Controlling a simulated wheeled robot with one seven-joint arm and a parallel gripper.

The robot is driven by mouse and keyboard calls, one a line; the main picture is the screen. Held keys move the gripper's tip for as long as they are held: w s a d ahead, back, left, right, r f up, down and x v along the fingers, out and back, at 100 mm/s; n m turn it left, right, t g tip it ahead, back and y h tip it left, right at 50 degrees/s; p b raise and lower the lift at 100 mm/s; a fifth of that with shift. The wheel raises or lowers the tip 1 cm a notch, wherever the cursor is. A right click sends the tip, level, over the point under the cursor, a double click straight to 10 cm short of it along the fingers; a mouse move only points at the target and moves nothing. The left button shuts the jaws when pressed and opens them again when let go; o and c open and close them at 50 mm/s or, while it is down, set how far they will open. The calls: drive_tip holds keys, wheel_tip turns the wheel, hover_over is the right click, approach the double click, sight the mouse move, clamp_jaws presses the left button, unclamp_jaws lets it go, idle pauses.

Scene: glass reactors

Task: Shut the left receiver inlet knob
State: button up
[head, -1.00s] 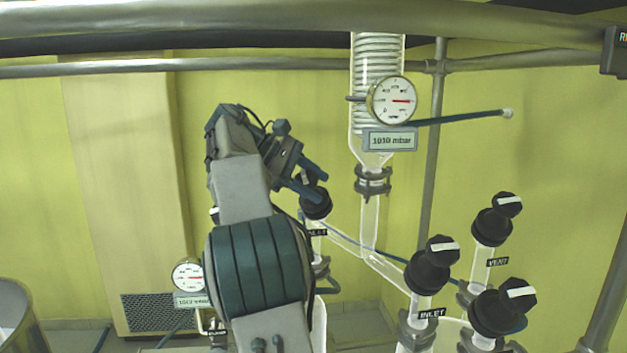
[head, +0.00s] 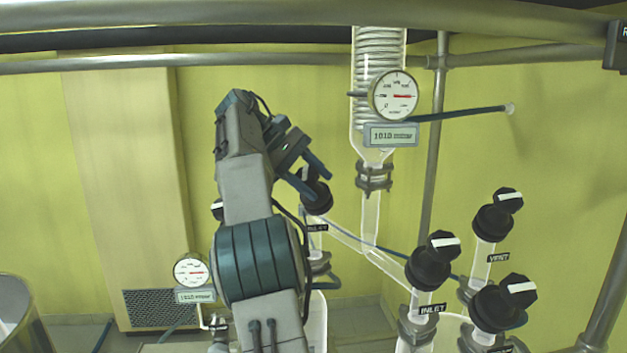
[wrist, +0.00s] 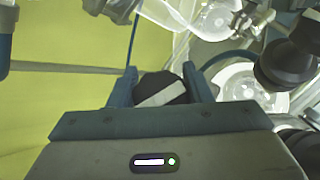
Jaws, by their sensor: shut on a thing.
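The left receiver inlet knob (head: 317,197) is black and sits on a glass neck with an INLET label (head: 317,228), left of centre in the head view. My gripper (head: 318,184) comes at it from the upper left and is shut on it. In the wrist view the knob (wrist: 161,88) lies between the two blue fingers (wrist: 161,84). Its white bar runs at a slant, its right end higher. My fingers and arm hide part of the knob in the head view.
The right receiver has a second INLET knob (head: 432,262), a VENT knob (head: 494,215) and another black knob (head: 503,302). A condenser with a pressure gauge (head: 394,96) hangs above. A metal rail (head: 250,20) crosses the top. Another gauge (head: 190,270) stands lower left.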

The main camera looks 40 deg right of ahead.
drive_tip(key=o, duration=1)
